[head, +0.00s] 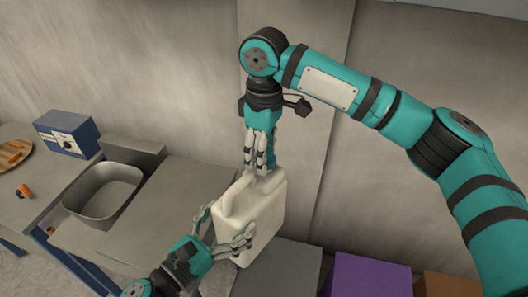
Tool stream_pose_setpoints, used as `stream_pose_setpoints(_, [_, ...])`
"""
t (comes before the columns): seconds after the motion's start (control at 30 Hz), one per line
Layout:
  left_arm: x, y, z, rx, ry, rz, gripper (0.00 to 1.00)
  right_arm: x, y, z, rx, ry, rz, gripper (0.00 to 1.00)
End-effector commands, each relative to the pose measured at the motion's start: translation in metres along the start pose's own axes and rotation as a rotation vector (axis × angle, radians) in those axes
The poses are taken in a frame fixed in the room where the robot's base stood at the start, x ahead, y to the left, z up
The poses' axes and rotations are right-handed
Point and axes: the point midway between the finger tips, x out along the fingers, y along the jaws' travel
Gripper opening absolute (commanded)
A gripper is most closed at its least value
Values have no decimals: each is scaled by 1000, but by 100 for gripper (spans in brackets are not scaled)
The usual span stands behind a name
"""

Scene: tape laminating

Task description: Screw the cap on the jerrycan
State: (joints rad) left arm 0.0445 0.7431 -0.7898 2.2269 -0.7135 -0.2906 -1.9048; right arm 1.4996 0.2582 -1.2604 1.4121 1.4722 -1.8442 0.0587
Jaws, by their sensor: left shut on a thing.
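The white jerrycan (262,217) stands tilted in the picture near the middle, with its handle at the upper left. My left gripper (226,227) is shut on the jerrycan, with a finger on either side of its lower left part. My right gripper (262,167) points down right over the top of the jerrycan. Its fingers are close together at the neck. The cap and the neck are hidden by these fingers or too small to make out, so I cannot tell whether the fingers hold the cap.
A metal sink basin (103,194) is set in the counter at left. Behind it is a blue box (68,133) with a dial. A small orange object (24,191) and a round wooden tray (12,154) lie at far left. Purple (368,278) and brown (450,286) blocks stand at lower right.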

Motion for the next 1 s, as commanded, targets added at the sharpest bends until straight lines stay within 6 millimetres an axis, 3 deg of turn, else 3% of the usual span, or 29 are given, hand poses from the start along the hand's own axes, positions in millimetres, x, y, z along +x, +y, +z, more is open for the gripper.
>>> stream_pose_setpoints(0.1, [1, 1, 4, 3, -7, 2, 0, 0, 0, 0, -1, -2, -1, 69])
stream_pose_setpoints(0.57, [1, 3, 4, 3, -6, 6, 0, -7, 0, 0, -3, -3, 0, 69])
stream_pose_setpoints(1.0, [1, 2, 4, 3, -7, 5, 0, -92, 1, -1, -2, -1, -1, 69])
